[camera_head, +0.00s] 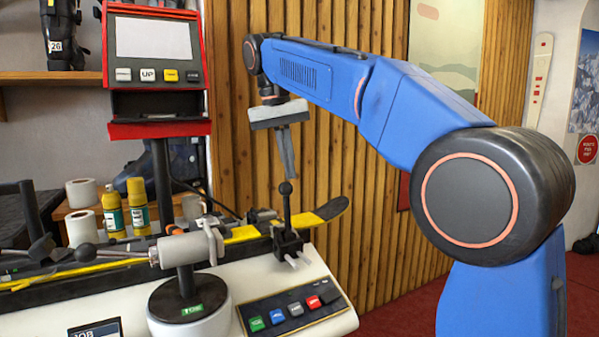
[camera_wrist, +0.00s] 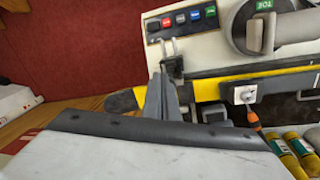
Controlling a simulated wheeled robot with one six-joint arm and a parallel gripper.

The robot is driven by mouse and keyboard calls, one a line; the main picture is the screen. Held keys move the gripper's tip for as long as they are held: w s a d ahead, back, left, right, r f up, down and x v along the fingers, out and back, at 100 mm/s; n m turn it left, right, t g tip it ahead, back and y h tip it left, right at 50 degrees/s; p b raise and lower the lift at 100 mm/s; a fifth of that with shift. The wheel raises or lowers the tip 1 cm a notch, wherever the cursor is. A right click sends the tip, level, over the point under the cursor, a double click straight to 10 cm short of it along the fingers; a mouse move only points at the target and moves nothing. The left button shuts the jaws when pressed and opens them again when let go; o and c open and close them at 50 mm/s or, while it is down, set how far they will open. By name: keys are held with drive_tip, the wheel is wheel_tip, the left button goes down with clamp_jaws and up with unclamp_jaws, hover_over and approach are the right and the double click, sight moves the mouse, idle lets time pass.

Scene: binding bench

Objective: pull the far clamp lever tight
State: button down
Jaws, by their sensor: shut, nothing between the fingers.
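A black clamp (camera_head: 288,240) grips the ski (camera_head: 245,232) near its yellow tip, at the right end of the bench. Its lever, with a round black knob (camera_head: 286,187), stands upright. My gripper (camera_head: 291,176) is shut and empty, pointing down just above the knob; whether they touch cannot be told. In the wrist view my shut fingers (camera_wrist: 162,78) point at the black clamp (camera_wrist: 174,66), and the knob is not clearly visible, perhaps hidden by the fingers. Another black ball knob (camera_head: 86,252) on a rod lies low at the bench's left.
A grey roller unit on a round base (camera_head: 190,320) stands left of the clamp. A button panel (camera_head: 292,310) is in front. Yellow bottles (camera_head: 137,205) and paper rolls (camera_head: 82,192) stand behind. A red-framed machine (camera_head: 155,75) rises at the back, near a slatted wall (camera_head: 330,130).

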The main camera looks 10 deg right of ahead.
drive_tip(key=w+d+r+n+t+y, duration=0.1)
drive_tip(key=w+d+r+n+y, duration=0.4)
drive_tip(key=d+r+n+y, duration=0.45)
drive_tip(key=a+f+m+h, duration=0.1)
drive_tip(key=a+f, duration=0.5)
drive_tip(key=f, duration=0.6)
drive_tip(key=shift+s+m+h, duration=0.35)
drive_tip(key=shift+s+m, duration=0.05)
drive_tip(key=shift+m, duration=0.35)
drive_tip(key=shift+a, duration=0.1)
drive_tip(key=shift+s+a+r+h, duration=0.1)
drive_tip(key=shift+s+a+h, duration=0.15)
drive_tip(key=shift+a, duration=0.3)
drive_tip(key=shift+s+a+r+h, duration=0.15)
drive_tip(key=shift+a+h, duration=0.1)
drive_tip(key=shift+a, duration=0.25)
drive_tip(key=shift+s+a, duration=0.15)
drive_tip(key=shift+a, duration=0.4)
